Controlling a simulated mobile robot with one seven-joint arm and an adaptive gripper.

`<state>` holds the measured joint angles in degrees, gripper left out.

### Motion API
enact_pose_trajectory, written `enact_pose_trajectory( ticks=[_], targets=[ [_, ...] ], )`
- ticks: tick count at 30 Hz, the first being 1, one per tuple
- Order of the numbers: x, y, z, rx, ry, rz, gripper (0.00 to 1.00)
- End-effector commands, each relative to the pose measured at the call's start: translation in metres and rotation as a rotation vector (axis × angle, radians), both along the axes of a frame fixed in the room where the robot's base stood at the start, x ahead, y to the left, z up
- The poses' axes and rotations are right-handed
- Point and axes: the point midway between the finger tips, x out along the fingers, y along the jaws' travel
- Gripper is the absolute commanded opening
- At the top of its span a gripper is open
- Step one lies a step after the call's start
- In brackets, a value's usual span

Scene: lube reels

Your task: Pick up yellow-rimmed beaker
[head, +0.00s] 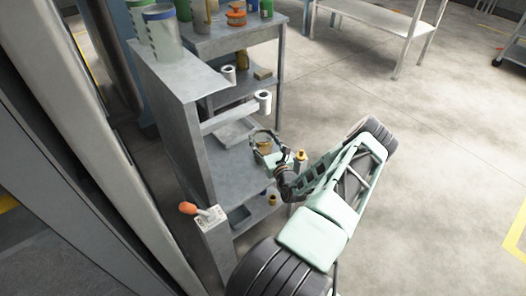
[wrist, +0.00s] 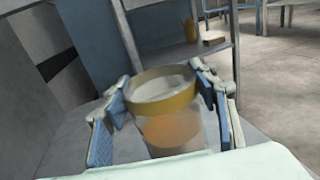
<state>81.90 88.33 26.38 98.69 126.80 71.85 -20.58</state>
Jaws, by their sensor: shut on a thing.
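The yellow-rimmed beaker (wrist: 163,100) is a clear cylinder with a broad yellow band at its rim and something orange showing in its lower part. In the wrist view it stands nearly upright between the two blue-padded fingers of my gripper (wrist: 165,112), which is shut on it. In the head view the beaker (head: 263,142) is small and partly hidden by my gripper (head: 266,146), over the middle shelf of the grey shelf unit. Its base is hidden in the wrist view, so I cannot tell whether it touches the shelf.
The grey shelf unit (head: 237,178) has paper rolls (head: 263,102) on its side and containers (head: 235,16) on top. A small yellow-topped bottle (head: 300,156) shows near my gripper. An orange-handled item (head: 189,208) lies at the near end.

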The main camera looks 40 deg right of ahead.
Motion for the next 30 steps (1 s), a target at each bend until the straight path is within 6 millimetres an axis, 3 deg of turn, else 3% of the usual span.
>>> enact_pose_trajectory(
  ticks=[5,17,23,30],
  targets=[
    [0.000,0.000,0.000,0.000,0.000,0.000,0.00],
    [0.000,-0.001,0.011,-0.003,-0.003,0.000,0.00],
    [-0.001,0.001,0.039,-0.002,-0.002,0.001,0.00],
    [-0.023,0.029,0.080,0.000,-0.001,0.001,0.00]
  ],
)
